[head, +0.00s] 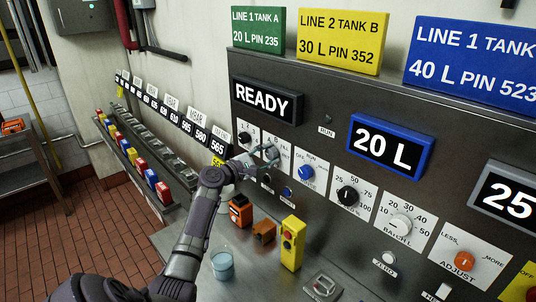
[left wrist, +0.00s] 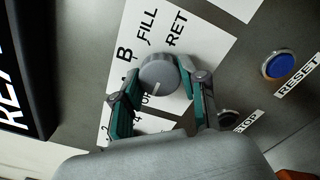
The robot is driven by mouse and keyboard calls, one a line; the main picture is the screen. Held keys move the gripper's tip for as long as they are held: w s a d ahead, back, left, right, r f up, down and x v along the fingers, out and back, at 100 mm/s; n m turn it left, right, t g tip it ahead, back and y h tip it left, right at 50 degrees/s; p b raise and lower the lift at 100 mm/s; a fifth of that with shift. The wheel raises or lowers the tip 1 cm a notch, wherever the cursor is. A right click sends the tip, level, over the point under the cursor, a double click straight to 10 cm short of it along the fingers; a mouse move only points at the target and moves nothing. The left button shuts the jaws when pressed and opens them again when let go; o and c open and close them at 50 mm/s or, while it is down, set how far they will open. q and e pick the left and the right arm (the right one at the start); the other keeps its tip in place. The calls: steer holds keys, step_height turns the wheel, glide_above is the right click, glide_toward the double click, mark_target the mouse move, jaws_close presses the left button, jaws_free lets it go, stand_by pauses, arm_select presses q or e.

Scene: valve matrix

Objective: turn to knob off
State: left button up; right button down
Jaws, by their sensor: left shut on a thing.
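A grey round knob (left wrist: 158,74) sits on a white label plate reading B, FILL and RET in the left wrist view. A short white mark shows on its face, toward the lower side in that view, near partly hidden lettering that seems to begin "OF". My left gripper (left wrist: 162,82) is shut on this knob, with one green-and-grey finger on each side. In the head view the left gripper (head: 262,157) reaches the panel at the same knob (head: 272,152), partly hiding its plate. A blue knob (head: 306,171) to its right has a plate reading OFF and RUN. My right gripper is not in view.
A black knob (head: 244,137) is close on the left. A blue RESET button (left wrist: 277,64) and a STOP button (left wrist: 229,117) are near the fingers. A yellow control box (head: 292,243), orange blocks (head: 240,211) and a blue cup (head: 222,264) stand on the ledge below.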

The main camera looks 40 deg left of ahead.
arm_select(q)
steer(key=shift+f, duration=0.1)
steer(key=o, duration=1.1)
steer(key=shift+a, duration=0.1)
steer(key=shift+o, duration=0.2)
steer(key=s+a, duration=0.1)
steer(key=s, duration=1.1)
steer(key=shift+s, duration=0.1)
